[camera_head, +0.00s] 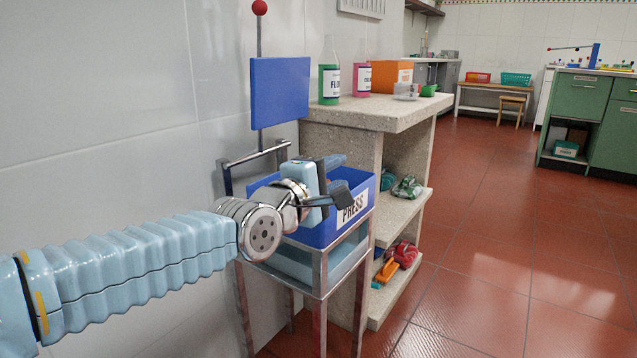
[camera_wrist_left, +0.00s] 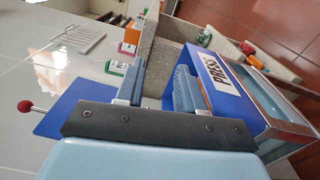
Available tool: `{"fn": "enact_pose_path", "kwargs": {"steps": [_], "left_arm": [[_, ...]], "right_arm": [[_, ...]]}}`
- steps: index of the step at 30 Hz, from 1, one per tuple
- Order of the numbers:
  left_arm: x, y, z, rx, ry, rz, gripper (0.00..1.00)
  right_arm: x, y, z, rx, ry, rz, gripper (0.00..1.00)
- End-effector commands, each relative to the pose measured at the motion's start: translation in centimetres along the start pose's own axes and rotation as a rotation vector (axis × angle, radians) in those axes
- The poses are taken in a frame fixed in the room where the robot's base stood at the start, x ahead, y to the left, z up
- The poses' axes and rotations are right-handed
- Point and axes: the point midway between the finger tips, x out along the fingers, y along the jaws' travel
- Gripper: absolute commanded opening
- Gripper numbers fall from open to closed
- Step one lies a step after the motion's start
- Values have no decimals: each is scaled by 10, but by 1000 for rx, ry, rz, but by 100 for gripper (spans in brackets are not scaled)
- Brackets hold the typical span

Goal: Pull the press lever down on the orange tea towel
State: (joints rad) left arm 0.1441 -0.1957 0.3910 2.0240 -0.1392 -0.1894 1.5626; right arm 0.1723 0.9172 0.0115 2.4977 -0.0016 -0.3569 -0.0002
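The press is a blue box (camera_head: 318,236) with a white PRESS label on a metal stand. A blue plate (camera_head: 280,90) hangs above it on a thin upright rod topped by a red ball (camera_head: 260,7). In the left wrist view the red ball (camera_wrist_left: 25,106) is at the far left and the box (camera_wrist_left: 215,78) at right. My left gripper (camera_head: 345,180) is open over the box, below the plate and apart from the ball. Its fingers are also spread in the wrist view (camera_wrist_left: 158,68).
A stone shelf unit (camera_head: 375,116) stands right behind the press, with a green bottle (camera_head: 329,84), a pink bottle (camera_head: 362,79) and an orange box (camera_head: 391,76) on top. A tiled wall is close on the left. The red floor at right is clear.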

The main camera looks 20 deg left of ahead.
Motion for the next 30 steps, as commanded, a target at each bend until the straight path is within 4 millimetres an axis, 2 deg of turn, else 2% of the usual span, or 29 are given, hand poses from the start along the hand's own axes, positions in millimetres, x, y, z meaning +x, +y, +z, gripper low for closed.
{"fn": "enact_pose_path", "kwargs": {"steps": [15,30], "left_arm": [[-40,1,0,-1,-1,2,38],[-43,0,0,-2,-1,1,38]], "right_arm": [[0,0,0,0,0,0,43],[0,0,0,0,0,0,43]]}}
